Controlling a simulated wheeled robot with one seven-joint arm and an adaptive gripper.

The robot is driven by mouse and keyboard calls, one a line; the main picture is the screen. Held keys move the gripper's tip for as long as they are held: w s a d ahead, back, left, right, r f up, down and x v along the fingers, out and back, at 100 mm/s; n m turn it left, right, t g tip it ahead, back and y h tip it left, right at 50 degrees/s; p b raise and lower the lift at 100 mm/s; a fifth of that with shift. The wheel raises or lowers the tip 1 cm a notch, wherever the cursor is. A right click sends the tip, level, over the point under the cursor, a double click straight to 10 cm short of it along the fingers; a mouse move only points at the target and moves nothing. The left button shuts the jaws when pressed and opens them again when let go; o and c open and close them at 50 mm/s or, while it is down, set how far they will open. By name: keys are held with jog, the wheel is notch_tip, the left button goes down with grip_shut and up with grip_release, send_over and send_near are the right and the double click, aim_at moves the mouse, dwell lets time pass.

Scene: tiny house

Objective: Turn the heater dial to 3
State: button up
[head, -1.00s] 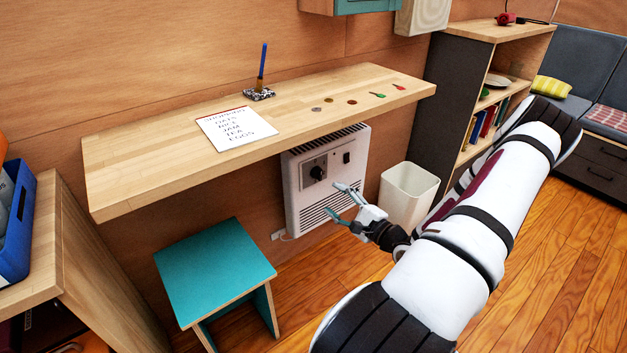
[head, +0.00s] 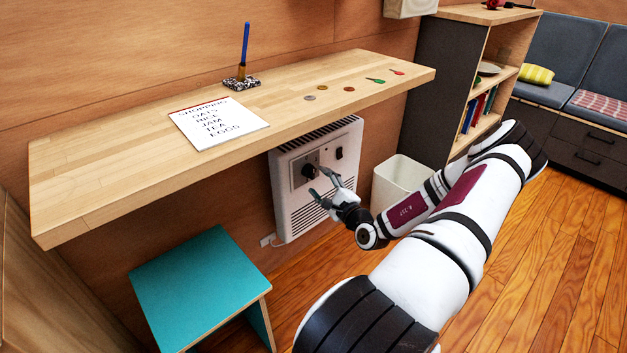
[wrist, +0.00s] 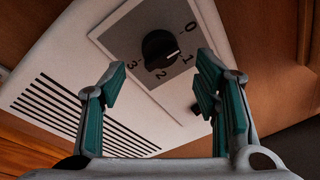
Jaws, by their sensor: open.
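The white heater (head: 290,206) hangs on the wall below the wooden shelf. Its black dial (head: 310,170) sits on a grey panel in the upper front; the dial also shows in the wrist view (wrist: 160,48), with marks 0, 1, 2 and 3 around it. In the wrist view the dial's pale pointer line lies toward the 1. My gripper (head: 322,188) is open and empty in front of the heater. In the wrist view the gripper's (wrist: 165,85) teal-padded fingers stand apart on either side below the dial, with no contact visible.
The wooden shelf (head: 130,165) juts out above the heater, holding a shopping list (head: 218,124), a pen stand (head: 241,83) and small items. A teal stool (head: 200,280) stands at lower left. A white bin (head: 398,185) stands right of the heater.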

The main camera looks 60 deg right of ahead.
aim_at(313, 175)
jog(key=shift+b+x, duration=0.6)
jog(key=shift+x, duration=1.7)
jog(key=c, duration=1.1)
